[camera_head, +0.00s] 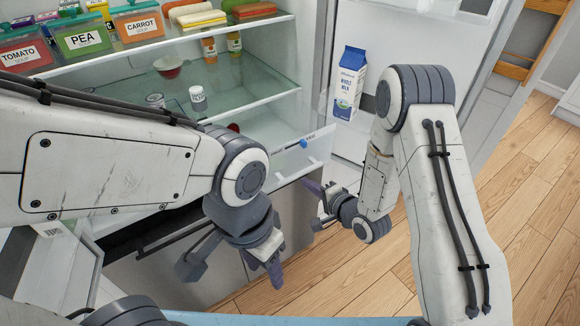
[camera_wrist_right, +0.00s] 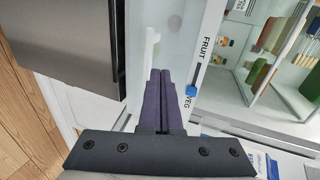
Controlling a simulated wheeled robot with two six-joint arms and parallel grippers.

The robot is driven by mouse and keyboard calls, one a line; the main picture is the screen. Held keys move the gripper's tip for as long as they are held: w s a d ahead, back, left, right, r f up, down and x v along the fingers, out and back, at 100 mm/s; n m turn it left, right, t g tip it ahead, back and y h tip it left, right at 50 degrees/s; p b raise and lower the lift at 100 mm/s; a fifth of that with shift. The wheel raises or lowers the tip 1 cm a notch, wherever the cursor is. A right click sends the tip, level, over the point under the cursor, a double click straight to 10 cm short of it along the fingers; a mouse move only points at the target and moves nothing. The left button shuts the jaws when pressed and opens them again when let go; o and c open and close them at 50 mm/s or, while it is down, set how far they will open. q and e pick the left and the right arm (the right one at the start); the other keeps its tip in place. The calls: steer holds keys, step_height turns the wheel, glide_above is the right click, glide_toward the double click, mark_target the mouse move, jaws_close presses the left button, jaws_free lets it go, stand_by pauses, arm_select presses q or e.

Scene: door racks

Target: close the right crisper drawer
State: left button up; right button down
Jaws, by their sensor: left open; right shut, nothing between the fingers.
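The right crisper drawer (camera_head: 318,150) is a clear bin at the bottom of the open fridge. Its front panel stands out past the shelf above, so it looks pulled out. A blue slider sits on its FRUIT/VEG strip, which also shows in the right wrist view (camera_wrist_right: 207,48). My right gripper (camera_head: 309,187) is shut and empty, just in front of the drawer's lower front. In the right wrist view its purple fingers (camera_wrist_right: 161,92) overlap the drawer front; I cannot tell if they touch. My left gripper (camera_head: 274,268) is open, low in front of the fridge. My left arm hides the left crisper area.
A milk carton (camera_head: 349,83) stands in the open fridge door at the right. Soup containers (camera_head: 84,38) and sandwiches (camera_head: 198,16) stand on the upper shelf. A red bowl (camera_head: 168,67) and a small jar (camera_head: 198,98) are lower. Wooden floor (camera_head: 520,160) is clear at the right.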

mark_target(284, 168)
steer(key=p+x, duration=0.1)
steer(key=x, duration=0.3)
steer(key=p+x, duration=0.1)
steer(key=x, duration=0.3)
steer(key=shift+w+a+r+p, duration=0.1)
steer(key=shift+w+a+p, duration=0.05)
steer(key=shift+w+p, duration=0.2)
steer(key=shift+w+a+f, duration=0.25)
steer(key=shift+w+a, duration=0.05)
steer(key=shift+w, duration=0.15)
